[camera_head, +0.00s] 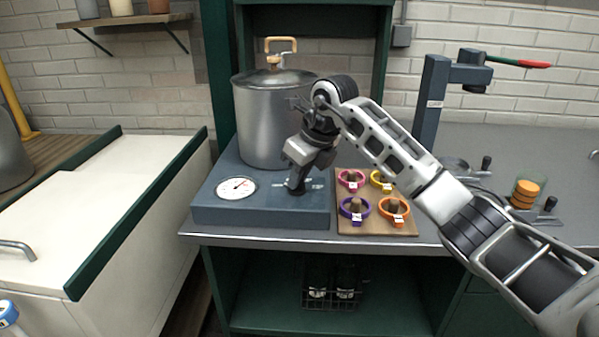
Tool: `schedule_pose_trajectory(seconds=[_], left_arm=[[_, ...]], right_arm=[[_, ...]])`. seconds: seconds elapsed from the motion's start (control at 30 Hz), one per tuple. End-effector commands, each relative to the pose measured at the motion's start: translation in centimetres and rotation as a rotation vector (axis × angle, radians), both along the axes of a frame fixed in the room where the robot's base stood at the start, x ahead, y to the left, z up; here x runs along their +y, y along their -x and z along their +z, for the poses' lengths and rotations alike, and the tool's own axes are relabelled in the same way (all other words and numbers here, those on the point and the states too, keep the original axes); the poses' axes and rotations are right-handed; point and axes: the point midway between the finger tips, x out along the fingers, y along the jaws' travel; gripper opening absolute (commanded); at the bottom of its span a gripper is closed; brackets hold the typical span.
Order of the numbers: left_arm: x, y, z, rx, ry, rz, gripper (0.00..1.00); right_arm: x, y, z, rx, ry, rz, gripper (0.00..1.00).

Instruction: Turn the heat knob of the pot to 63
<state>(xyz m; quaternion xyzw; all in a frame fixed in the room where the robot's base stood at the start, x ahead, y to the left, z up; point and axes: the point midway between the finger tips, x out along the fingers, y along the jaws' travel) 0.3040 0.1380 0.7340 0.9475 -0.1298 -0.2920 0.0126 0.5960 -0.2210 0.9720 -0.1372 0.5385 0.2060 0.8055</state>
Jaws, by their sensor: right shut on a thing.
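A large metal pot (262,115) with a lid and a wooden-looking handle stands on a blue-grey heater base (262,214). A round white dial (237,187) with a red needle is on the left of the base top; its numbers are too small to read. My right gripper (296,188) points down onto the base top, right of the dial, and is shut on the dark heat knob, which it mostly hides. The knob's setting cannot be read. My left gripper is not in view.
A wooden board (377,228) with several coloured rings stands right of the base, under my right arm. A white chest with a green-edged lid (85,205) is at left.

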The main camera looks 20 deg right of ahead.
Motion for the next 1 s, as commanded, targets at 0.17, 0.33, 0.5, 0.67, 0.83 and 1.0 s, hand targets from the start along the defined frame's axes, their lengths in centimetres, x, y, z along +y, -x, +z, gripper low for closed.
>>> schedule_pose_trajectory(seconds=[0.17,0.33,0.5,0.67,0.83,1.0], left_arm=[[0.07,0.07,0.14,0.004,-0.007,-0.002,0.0],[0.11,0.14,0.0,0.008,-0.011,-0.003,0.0],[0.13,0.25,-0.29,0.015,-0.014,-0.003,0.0],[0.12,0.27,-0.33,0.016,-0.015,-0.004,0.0],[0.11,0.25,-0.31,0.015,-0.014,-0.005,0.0],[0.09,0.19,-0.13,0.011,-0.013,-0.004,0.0]], right_arm=[[0.05,0.04,0.21,-0.002,0.004,-0.15,0.0],[0.12,0.05,0.16,-0.003,0.003,-0.288,0.0],[0.21,0.05,0.13,-0.002,0.002,-0.406,0.0],[0.25,0.04,0.12,-0.003,0.001,-0.486,0.0],[0.28,0.01,0.15,-0.003,0.0,-0.537,0.0],[0.3,0.02,0.14,-0.003,-0.001,-0.558,0.0]])
